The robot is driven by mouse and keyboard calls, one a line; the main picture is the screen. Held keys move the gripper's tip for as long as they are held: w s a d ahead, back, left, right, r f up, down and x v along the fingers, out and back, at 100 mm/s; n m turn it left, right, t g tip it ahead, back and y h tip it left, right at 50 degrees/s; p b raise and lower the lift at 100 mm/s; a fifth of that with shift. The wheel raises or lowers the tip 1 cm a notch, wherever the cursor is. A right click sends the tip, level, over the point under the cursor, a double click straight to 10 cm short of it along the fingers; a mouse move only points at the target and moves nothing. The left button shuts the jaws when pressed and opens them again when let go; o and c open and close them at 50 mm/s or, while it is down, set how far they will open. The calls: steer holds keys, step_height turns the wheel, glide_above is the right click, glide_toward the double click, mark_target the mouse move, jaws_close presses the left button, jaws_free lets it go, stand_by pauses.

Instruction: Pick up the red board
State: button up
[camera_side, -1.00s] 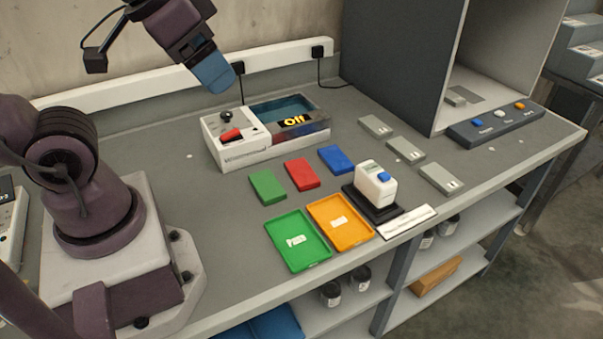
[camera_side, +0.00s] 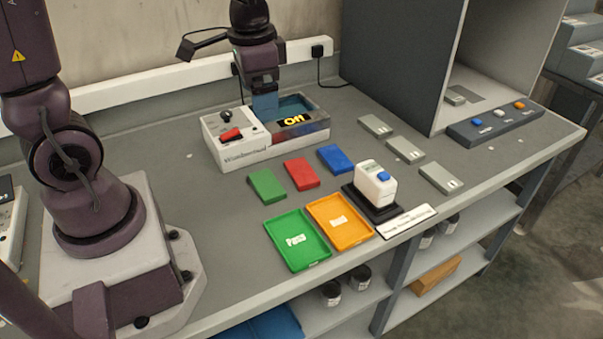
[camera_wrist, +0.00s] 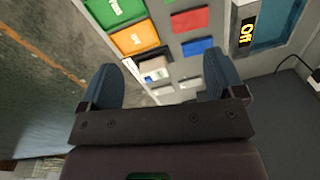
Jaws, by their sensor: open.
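The red board (camera_side: 301,173) lies flat on the grey bench between the green board (camera_side: 267,186) and the blue board (camera_side: 336,159). In the wrist view the red board (camera_wrist: 190,20) shows near the top, with the blue board (camera_wrist: 198,46) below it. My gripper (camera_side: 265,104) is open and empty, above or behind the box with the "Off" display, away from the red board. Its two blue fingers (camera_wrist: 172,85) stand wide apart in the wrist view.
The box with the "Off" display (camera_side: 235,151) stands behind the boards. In front are a green tray (camera_side: 315,262), an orange tray (camera_side: 359,240) and a white device with a blue button (camera_side: 373,187). Grey plates (camera_side: 441,179) and a grey cabinet (camera_side: 395,50) are at right.

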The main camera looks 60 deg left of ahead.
steer(key=w+a+f+m+g+h, duration=0.1)
steer(key=w+a+f+m, duration=0.25)
steer(key=f, duration=0.25)
steer(key=w+a+f+m+g, duration=0.1)
steer(key=w+a+f+m, duration=0.1)
steer(key=w+f+m, duration=0.3)
steer(key=m+t, duration=0.1)
steer(key=m, duration=0.8)
glide_toward(301, 171)
step_height(301, 171, down, 9)
steer(key=shift+d+f, duration=0.1)
steer(key=c, duration=1)
